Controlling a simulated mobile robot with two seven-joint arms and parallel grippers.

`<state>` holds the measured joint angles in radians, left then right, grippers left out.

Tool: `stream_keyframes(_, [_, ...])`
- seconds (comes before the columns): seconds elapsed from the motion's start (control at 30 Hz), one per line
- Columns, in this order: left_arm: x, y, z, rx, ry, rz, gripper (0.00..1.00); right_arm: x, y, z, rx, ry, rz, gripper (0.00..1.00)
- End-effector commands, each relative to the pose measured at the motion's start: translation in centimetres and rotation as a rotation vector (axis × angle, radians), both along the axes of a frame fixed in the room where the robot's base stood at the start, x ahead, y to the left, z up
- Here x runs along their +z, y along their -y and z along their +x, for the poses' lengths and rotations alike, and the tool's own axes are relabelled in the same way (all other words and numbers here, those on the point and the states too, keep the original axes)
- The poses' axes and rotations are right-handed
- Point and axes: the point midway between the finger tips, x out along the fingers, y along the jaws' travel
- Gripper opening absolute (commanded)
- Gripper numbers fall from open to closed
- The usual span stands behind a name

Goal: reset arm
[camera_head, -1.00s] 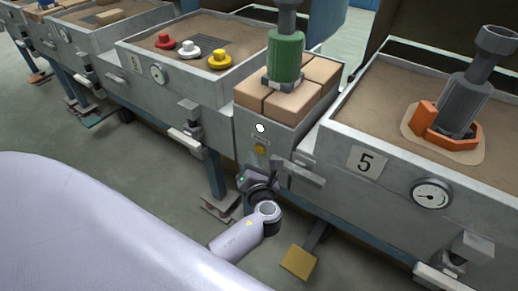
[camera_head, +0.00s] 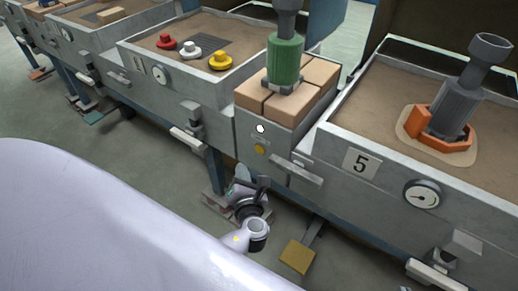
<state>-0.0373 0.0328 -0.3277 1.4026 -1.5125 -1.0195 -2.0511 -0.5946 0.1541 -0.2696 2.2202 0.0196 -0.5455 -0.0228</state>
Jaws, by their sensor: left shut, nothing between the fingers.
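My left arm reaches in low from behind the pale body part at the lower left. My left gripper (camera_head: 262,184) is small in the picture, shut and empty, in front of the machine's front wall and below its yellow button. It holds nothing and appears apart from the machine, though its fingertips are hard to make out. My right gripper is not in view.
A bench with label 5 (camera_head: 361,163) and a gauge (camera_head: 421,195) stands at the right. A green cylinder (camera_head: 285,60) stands on tan blocks (camera_head: 300,92). A yellow pedal (camera_head: 297,256) is near the floor.

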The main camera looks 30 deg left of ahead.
Motion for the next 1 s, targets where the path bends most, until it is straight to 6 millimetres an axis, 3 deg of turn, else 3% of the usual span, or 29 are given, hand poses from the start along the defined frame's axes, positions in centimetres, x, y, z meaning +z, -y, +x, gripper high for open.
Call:
stream_keyframes(0.57, [0.0, -0.2, -0.2, 0.014, 0.013, -0.03, 0.0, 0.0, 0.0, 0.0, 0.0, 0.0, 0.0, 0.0])
stream_keyframes(0.77, [-0.5, -1.8, -3.2, 0.184, 0.176, -0.381, 0.0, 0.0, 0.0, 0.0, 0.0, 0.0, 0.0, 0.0])
stream_keyframes(1.0, [-1.5, -2.9, -9.1, 0.584, 0.513, -1.031, 0.0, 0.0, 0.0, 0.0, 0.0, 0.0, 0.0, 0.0])
